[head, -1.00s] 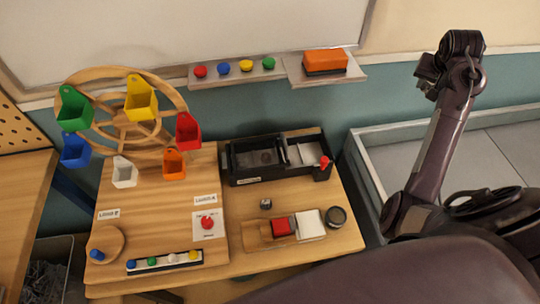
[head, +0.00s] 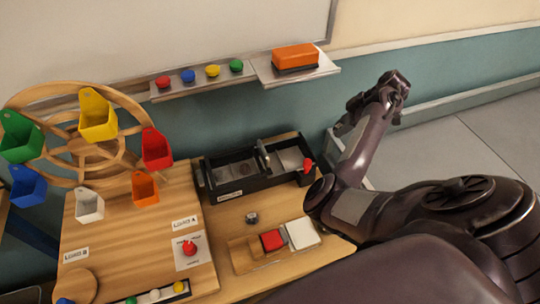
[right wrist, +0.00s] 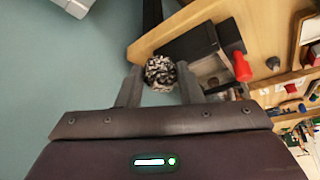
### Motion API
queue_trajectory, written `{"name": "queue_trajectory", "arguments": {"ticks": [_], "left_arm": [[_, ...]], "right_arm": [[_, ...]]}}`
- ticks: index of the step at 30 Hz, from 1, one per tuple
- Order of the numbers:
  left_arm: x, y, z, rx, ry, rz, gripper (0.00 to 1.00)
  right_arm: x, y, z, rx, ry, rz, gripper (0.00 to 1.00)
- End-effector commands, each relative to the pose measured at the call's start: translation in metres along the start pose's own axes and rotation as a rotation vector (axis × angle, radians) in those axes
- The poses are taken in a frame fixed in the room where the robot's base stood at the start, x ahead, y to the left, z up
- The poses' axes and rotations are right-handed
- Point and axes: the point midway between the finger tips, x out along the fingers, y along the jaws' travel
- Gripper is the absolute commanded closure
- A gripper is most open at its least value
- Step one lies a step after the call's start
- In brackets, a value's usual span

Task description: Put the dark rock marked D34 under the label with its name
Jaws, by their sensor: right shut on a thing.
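My right gripper (right wrist: 160,84) is shut on a rough, speckled dark-and-white rock (right wrist: 160,70). I cannot read any mark on this rock. In the head view my right gripper (head: 372,98) is beyond the right side of the wooden table, above the floor; the rock cannot be made out there. The black tray (head: 224,188) on the table has a small white label (head: 230,196) on its front, too small to read. My left gripper is not in view.
A wooden wheel with coloured bins (head: 98,116) stands at the left. A red block (head: 272,240), a white block (head: 302,233) and a small metallic piece (head: 252,218) are on the table. A shelf (head: 292,75) with an orange eraser (head: 296,57) hangs behind.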

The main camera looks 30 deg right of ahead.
Motion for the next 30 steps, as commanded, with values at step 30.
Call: {"name": "queue_trajectory", "arguments": {"ticks": [30], "left_arm": [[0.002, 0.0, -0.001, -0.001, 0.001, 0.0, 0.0]], "right_arm": [[0.155, -0.095, -0.117, -0.385, -0.007, -0.217, 0.97]]}}
